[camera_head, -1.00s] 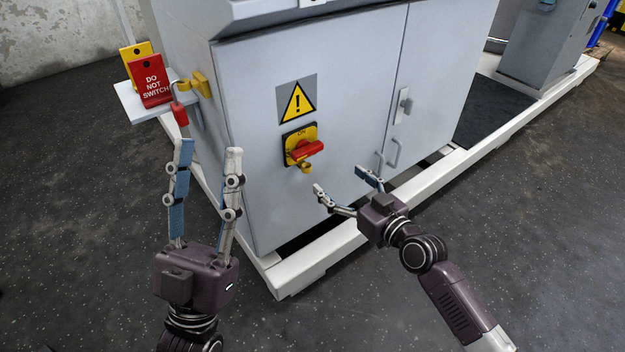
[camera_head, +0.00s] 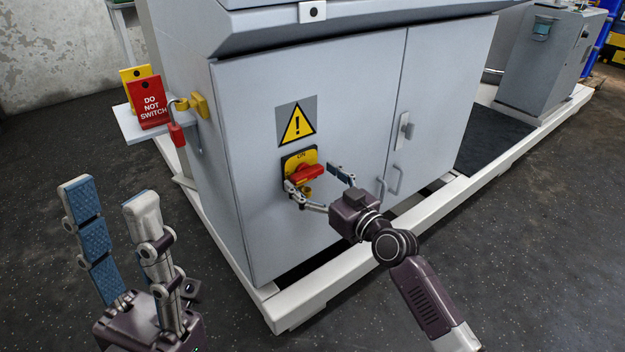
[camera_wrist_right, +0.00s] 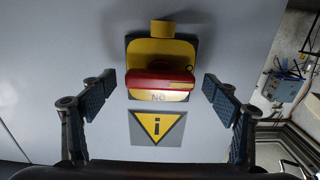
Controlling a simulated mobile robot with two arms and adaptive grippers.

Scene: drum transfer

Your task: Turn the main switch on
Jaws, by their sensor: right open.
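The main switch is a red handle (camera_head: 306,173) on a yellow plate (camera_head: 299,156) on the grey cabinet door. In the right wrist view the red handle (camera_wrist_right: 160,80) lies crosswise on its yellow plate (camera_wrist_right: 160,50), with the ON lettering upside down. My right gripper (camera_head: 314,178) is open at the switch. Its two fingers stand on either side of the handle, with gaps showing in the wrist view. My left gripper (camera_head: 108,197) is open and empty, at the lower left, away from the cabinet.
A yellow warning sign (camera_head: 297,122) is above the switch. A red padlock (camera_head: 177,134) hangs from a yellow hasp at the cabinet's left side, near a red DO NOT SWITCH tag (camera_head: 150,102). A door handle (camera_head: 392,180) and white base rail (camera_head: 420,214) lie to the right.

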